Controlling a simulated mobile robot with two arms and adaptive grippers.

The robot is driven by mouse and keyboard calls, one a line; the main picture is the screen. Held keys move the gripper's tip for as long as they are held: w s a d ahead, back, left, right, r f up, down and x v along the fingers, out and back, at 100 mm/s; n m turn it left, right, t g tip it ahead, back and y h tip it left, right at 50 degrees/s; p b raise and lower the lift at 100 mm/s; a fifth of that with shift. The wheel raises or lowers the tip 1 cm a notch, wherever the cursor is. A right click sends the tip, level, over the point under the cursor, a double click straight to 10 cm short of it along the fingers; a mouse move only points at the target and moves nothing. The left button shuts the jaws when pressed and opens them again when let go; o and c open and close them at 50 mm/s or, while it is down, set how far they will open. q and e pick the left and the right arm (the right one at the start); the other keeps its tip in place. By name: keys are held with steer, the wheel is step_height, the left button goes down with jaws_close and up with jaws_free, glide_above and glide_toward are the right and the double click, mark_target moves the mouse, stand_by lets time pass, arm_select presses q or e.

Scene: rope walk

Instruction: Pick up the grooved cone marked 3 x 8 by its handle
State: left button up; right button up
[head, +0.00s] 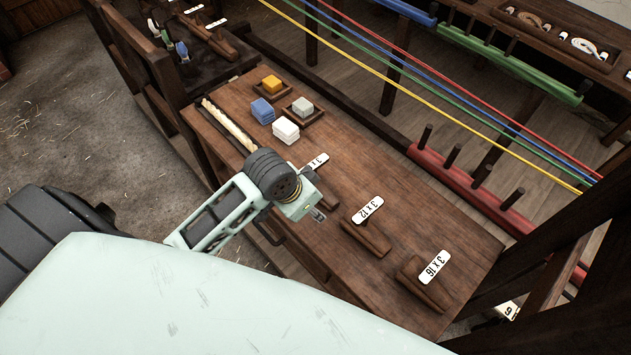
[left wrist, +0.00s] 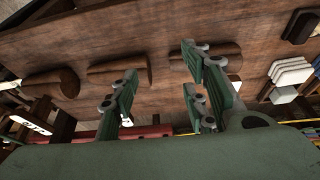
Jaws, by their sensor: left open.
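A row of low brown wooden pieces with white labels lies on the brown worktable (head: 385,190). The nearest to my left gripper has a partly covered label (head: 317,162); its wooden piece (head: 328,202) is partly hidden behind the gripper. By its place in the row it fits 3 x 8, but the full marking, grooves and handle cannot be made out. My left gripper (head: 319,212) is open and appears empty, above the table's near side. In the left wrist view its fingers (left wrist: 160,65) are spread, with brown rounded pieces (left wrist: 213,62) beyond them. My right gripper is not in view.
Pieces labelled 3 x 12 (head: 368,209) and 3 x 16 (head: 435,266) stand to the right. Blue (head: 262,111), yellow (head: 271,84), white (head: 286,130) and grey (head: 302,106) blocks lie farther back. Coloured ropes (head: 440,95) stretch beyond the table, above a red pegged rail (head: 470,184).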

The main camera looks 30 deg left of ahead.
arm_select(q)
step_height(320, 180, up, 3)
glide_above(313, 164)
steer(key=s, duration=0.2)
steer(key=shift+a+r, duration=0.1)
steer(key=shift+a, duration=0.25)
steer(key=shift+w+a, duration=0.15)
steer(key=shift+w, duration=0.1)
steer(key=shift+w+f+p, duration=0.2)
steer(key=shift+f+p, duration=0.1)
steer(key=shift+f, duration=0.4)
steer(key=x, duration=0.1)
steer(key=p+x, duration=0.1)
steer(key=x, duration=0.1)
steer(key=p+x, duration=0.1)
steer(key=x, duration=0.1)
steer(key=shift+s+f, duration=0.2)
steer(key=shift+s, duration=0.05)
steer(key=shift+w+d+f, duration=0.15)
steer(key=shift+d+f, duration=0.1)
steer(key=shift+f, duration=0.05)
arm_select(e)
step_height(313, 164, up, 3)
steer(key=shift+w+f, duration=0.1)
arm_select(q)
steer(key=c, duration=0.8)
jaws_close()
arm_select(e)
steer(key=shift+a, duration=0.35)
